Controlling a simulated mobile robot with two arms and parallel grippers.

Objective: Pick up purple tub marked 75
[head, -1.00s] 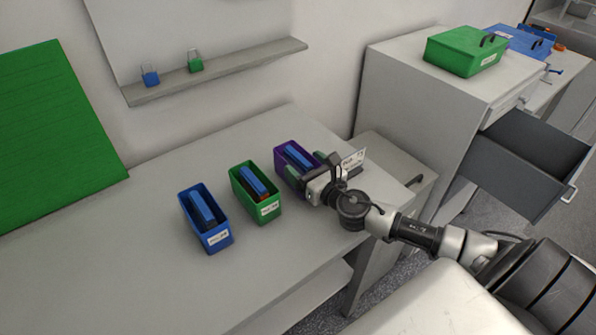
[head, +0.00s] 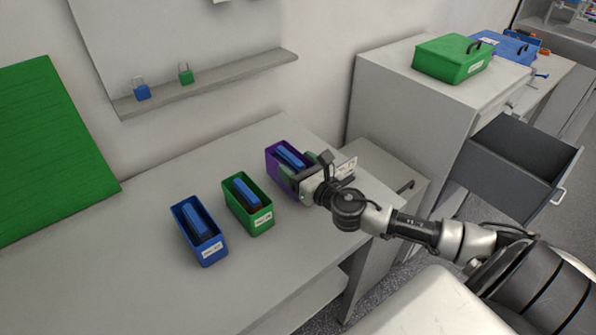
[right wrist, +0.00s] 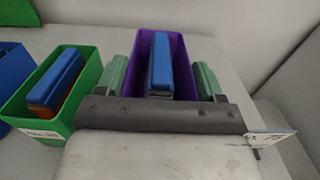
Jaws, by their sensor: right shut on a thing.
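The purple tub (head: 272,162) stands at the far right end of the row on the grey table, with a blue-topped block inside it. My right gripper (head: 302,172) is at its near end and covers part of it. In the right wrist view the purple tub (right wrist: 140,52) lies between the two green fingers of my right gripper (right wrist: 160,82), which are shut on its sides. A white label (right wrist: 270,141) stands at the right of the gripper; its marking is too blurred to read surely. My left gripper is not in view.
A green tub (head: 260,216) and a blue tub (head: 209,249), each with a blue-topped block, stand left of the purple tub on the table (head: 110,270). A cabinet (head: 395,112) with an open drawer (head: 515,165) stands to the right. A shelf (head: 220,80) is on the wall.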

